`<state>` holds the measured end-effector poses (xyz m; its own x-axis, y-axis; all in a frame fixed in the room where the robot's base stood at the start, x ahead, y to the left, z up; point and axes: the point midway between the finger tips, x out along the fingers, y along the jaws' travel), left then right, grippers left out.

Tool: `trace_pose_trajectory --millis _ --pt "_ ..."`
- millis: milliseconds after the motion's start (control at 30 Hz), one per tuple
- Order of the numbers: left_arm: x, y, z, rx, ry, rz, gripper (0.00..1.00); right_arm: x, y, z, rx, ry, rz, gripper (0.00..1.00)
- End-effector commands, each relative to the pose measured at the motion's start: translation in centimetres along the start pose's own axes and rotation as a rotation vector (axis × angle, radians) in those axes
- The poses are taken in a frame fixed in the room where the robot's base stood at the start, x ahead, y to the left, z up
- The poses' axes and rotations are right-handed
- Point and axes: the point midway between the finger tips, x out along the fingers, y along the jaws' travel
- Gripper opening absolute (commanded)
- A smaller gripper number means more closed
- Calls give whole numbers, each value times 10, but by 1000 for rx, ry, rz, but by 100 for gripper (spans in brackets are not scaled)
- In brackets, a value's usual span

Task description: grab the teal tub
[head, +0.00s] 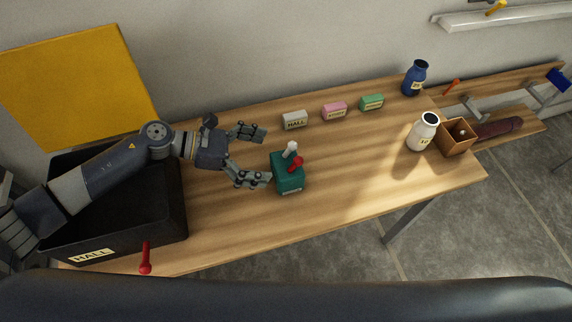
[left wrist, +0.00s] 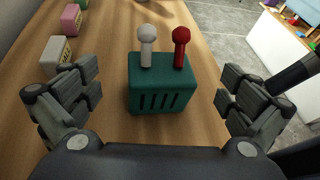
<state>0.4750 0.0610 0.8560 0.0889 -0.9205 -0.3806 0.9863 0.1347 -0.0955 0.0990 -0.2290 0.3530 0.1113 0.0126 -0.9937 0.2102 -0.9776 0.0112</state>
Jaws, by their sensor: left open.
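The teal tub (head: 287,175) stands upright on the wooden table, with a white knobbed peg (head: 290,150) and a red knobbed peg (head: 296,164) sticking up from it. In the left wrist view the teal tub (left wrist: 161,88) is centred ahead, with slots in its near side. My left gripper (head: 267,157) is open and empty, just left of the tub in the head view. Its two fingers (left wrist: 155,105) spread wide on either side of the tub in the left wrist view, with clear gaps. My right gripper is not in view.
A black bin (head: 115,245) labelled HALL sits at the left under my left arm. White (head: 294,120), pink (head: 334,111) and green (head: 371,102) blocks line the table's back. A white jar (head: 423,132), blue jar (head: 415,78) and brown box (head: 456,138) stand right. Table is clear right of the tub.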

Motion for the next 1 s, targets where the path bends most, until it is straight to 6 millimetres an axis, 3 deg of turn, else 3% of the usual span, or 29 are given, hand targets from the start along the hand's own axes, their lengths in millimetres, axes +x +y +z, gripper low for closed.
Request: trace_pose_trajectory --millis 100,233,433,600,867,1000 --pt "13 0 2 -1 -1 1 100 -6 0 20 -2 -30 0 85" --pt "21 0 2 0 0 1 100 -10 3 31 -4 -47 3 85" --pt "48 -4 11 0 -1 0 100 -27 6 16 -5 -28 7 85" --pt "66 -3 7 0 0 2 100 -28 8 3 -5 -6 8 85" --pt "70 -3 5 0 1 3 100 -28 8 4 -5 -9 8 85" --pt "69 -3 5 0 1 3 73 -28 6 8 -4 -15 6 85"
